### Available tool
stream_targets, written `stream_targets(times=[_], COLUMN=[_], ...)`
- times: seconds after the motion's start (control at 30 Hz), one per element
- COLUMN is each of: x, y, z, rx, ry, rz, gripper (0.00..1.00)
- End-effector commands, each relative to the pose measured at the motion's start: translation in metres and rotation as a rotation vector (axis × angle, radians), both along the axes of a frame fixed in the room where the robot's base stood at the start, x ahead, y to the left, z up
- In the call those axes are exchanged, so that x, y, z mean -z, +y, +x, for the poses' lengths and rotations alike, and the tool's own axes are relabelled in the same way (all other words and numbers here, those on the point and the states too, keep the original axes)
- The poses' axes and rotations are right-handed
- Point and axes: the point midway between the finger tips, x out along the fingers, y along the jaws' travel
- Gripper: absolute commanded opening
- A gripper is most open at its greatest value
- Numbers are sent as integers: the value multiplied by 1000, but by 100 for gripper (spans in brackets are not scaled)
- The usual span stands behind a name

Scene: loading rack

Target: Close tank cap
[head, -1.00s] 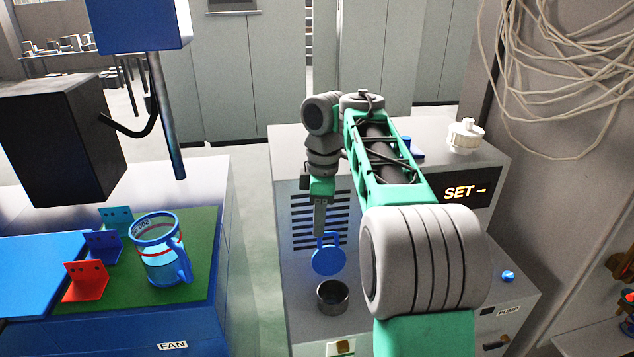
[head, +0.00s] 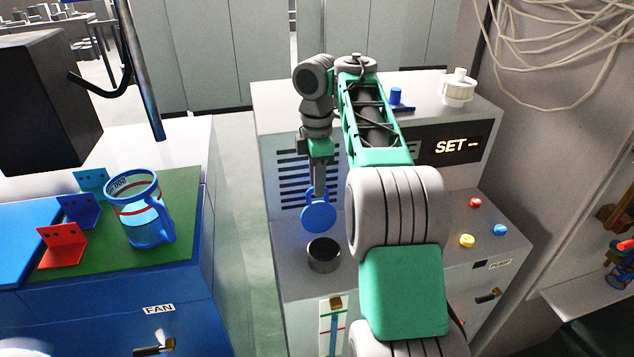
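The tank cap (head: 319,217) is a blue disc with a loop handle on top. It stands tipped up, open, behind the tank's round grey metal neck (head: 324,257), whose dark opening shows. My gripper (head: 319,195) points down, and its grey fingers reach the cap's handle and overlap it in the picture. The fingers are seen nearly edge-on, so I cannot tell whether they grip the handle or only lie beside it.
The grey machine has a SET display (head: 462,145), a white knob (head: 458,88) and red, yellow and blue buttons (head: 475,203). A gauge (head: 331,330) is on the front below the neck. At left, a clear blue jug (head: 140,212) stands on a green mat (head: 186,235).

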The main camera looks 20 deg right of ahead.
Motion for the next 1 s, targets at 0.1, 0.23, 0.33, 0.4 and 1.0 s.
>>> stream_targets(times=[0.1, 0.23, 0.33, 0.4, 1.0], x=[0, 0, 0, 0, 0], y=[0, 0, 0, 0, 0], z=[0, 0, 0, 0, 0], rx=[0, 0, 1, 1, 1], ry=[0, 0, 0, 0, 1], rz=[0, 0, 0, 0, 0], gripper=[21, 10, 2, 0, 0])
